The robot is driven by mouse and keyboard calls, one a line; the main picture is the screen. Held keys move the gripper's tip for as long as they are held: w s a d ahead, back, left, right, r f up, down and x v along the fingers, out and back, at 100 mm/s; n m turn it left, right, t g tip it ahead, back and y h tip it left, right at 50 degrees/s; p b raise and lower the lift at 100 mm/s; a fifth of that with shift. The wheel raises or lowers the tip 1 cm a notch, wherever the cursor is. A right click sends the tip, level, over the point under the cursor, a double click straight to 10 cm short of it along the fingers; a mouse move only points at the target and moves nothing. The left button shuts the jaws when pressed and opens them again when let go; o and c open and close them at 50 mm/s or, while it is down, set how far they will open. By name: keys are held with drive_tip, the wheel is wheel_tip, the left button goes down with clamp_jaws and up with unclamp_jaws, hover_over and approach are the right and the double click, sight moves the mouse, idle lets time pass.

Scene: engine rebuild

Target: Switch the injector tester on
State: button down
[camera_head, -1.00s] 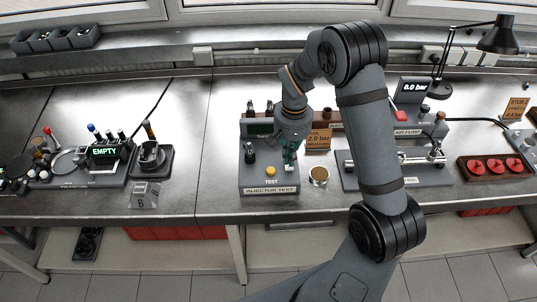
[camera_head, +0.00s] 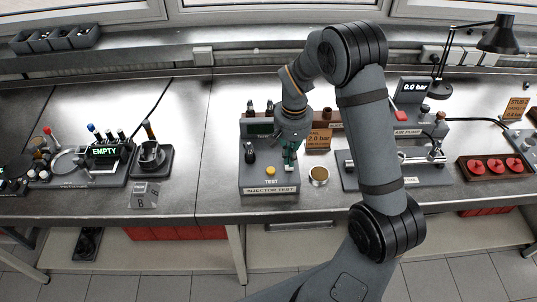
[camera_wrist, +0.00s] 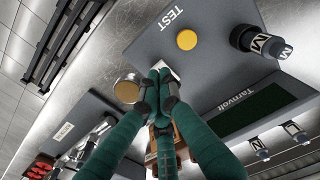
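The injector tester (camera_head: 253,186) is a grey box with a yellow TEST button (camera_head: 271,170), a black knob (camera_head: 249,156) and a dark green display (camera_head: 259,128) that shows no readable text. In the wrist view the tester's grey top (camera_wrist: 222,75) carries the yellow button and the dark display (camera_wrist: 251,109). My gripper (camera_head: 290,163) is over the right part of the tester. In the wrist view its green fingers (camera_wrist: 157,88) come together at a small whitish piece (camera_wrist: 172,71) on the tester's edge area. The fingertips hide most of this piece, and contact is unclear.
A round metal cup (camera_head: 319,175) stands just right of the tester. A brown 2.0 bar sign (camera_head: 319,139) stands behind it. The air pump (camera_head: 411,118) and red parts in a tray (camera_head: 494,168) are further right. Bare bench lies left of the tester.

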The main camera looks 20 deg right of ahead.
drive_tip(key=shift+f+b, duration=1.05)
drive_tip(key=shift+f, duration=0.05)
idle(0.3)
drive_tip(key=shift+r, duration=0.15)
drive_tip(key=shift+r+p, duration=2.5)
drive_tip(key=shift+r, duration=0.95)
drive_tip(key=shift+f, duration=0.2)
